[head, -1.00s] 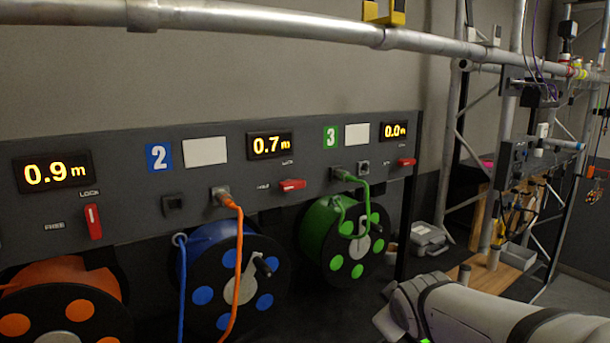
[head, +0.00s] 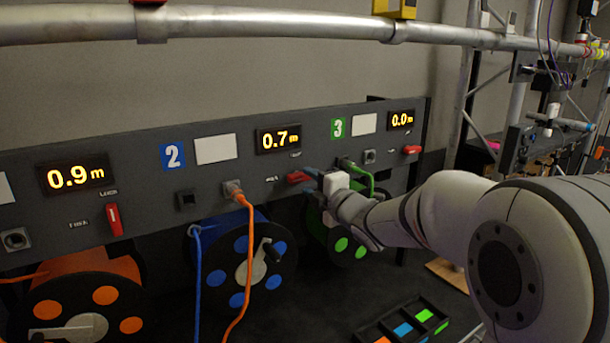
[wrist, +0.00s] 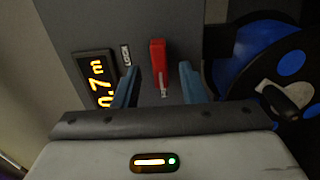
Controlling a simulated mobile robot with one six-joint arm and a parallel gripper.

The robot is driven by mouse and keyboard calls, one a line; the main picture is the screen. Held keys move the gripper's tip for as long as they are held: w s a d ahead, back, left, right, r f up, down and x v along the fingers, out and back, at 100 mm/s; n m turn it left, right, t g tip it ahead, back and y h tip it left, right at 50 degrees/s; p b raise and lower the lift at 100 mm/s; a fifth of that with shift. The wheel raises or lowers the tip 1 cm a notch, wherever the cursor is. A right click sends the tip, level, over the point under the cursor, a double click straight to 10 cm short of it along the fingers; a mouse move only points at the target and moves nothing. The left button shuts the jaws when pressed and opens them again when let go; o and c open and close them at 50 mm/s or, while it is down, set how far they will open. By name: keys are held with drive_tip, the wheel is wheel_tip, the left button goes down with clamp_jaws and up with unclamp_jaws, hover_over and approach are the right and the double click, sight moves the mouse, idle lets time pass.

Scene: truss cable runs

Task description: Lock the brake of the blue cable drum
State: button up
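The blue cable drum (head: 229,232) hangs below the panel under the blue number 2 sign, with a crank handle on its dark face. Its red brake lever (head: 298,177) lies about horizontal, below the LOCK label and right of the FREE label. In the wrist view the lever (wrist: 158,58) stands between my two blue-grey fingers, with gaps visible on both sides. My gripper (wrist: 160,85) is open. In the head view my gripper (head: 309,181) is at the lever's right end; whether it touches the lever cannot be told.
The 0.7 m display (head: 278,139) is above the lever. An orange cable (head: 249,265) hangs from a socket left of it. The green drum (head: 318,232) is partly behind my gripper. A pipe (head: 270,24) runs above the panel. A tray with coloured blocks (head: 437,322) is below.

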sight(300, 177)
drive_tip(key=shift+p+x, duration=0.35)
drive_tip(key=shift+x, duration=1.1)
